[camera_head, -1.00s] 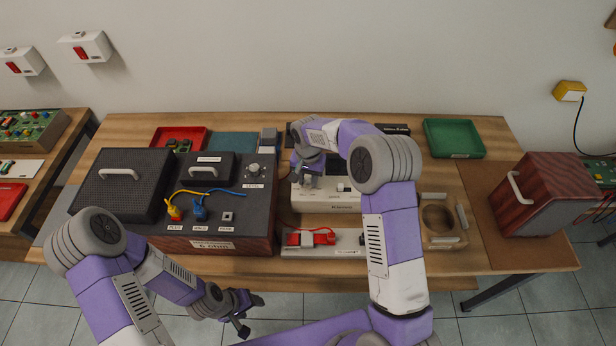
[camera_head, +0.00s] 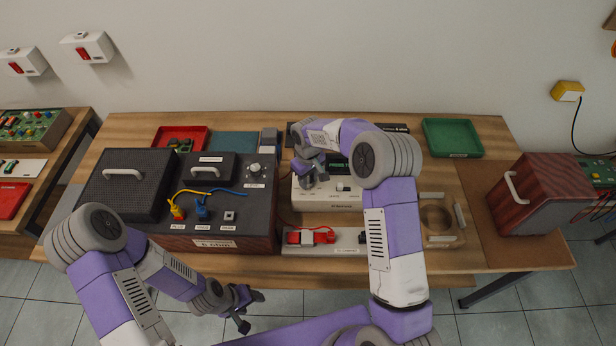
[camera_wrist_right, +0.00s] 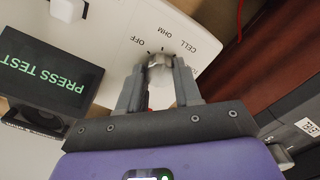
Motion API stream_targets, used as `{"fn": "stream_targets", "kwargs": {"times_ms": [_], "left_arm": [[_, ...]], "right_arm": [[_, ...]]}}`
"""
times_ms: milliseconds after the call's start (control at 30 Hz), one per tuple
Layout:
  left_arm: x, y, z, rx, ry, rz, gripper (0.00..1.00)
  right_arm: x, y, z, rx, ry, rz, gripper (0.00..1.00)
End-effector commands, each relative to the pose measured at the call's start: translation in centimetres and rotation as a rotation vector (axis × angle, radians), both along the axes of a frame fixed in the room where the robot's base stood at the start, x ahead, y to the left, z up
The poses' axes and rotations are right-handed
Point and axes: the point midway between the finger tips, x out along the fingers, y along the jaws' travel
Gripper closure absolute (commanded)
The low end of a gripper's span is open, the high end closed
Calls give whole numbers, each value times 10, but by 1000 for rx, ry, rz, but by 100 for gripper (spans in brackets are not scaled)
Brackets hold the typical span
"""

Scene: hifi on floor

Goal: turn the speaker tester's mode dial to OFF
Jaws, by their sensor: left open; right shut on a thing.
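The speaker tester (camera_head: 325,203) is a white box in the middle of the table. Its lit display (camera_wrist_right: 45,75) reads PRESS TEST in green in the right wrist view. The silver mode dial (camera_wrist_right: 160,64) is beside marks labelled OFF, OHM and CELL; I cannot tell which mark it points to. My right gripper (camera_wrist_right: 159,80) is shut on the dial, one finger on each side. In the head view, my right gripper (camera_head: 309,178) is over the tester's left part and hides the dial. My left gripper (camera_head: 244,310) is open and empty, in front of the table's edge.
A dark speaker cabinet (camera_head: 262,215) with a knob and yellow and blue plugs stands left of the tester. A strip with a red connector (camera_head: 310,237) lies in front. A green tray (camera_head: 453,138) and a wooden speaker box (camera_head: 535,195) are right.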

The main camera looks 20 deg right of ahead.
Motion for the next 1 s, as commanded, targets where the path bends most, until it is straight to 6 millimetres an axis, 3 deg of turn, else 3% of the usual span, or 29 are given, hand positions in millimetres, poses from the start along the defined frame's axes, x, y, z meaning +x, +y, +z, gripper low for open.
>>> {"fn": "stream_targets", "kwargs": {"times_ms": [600,1000], "left_arm": [[0,0,11,0,0,0,41],[0,0,16,0,0,0,41]], "right_arm": [[0,0,1,1,-2,581,97],[0,0,1,-1,-3,860,97]]}}
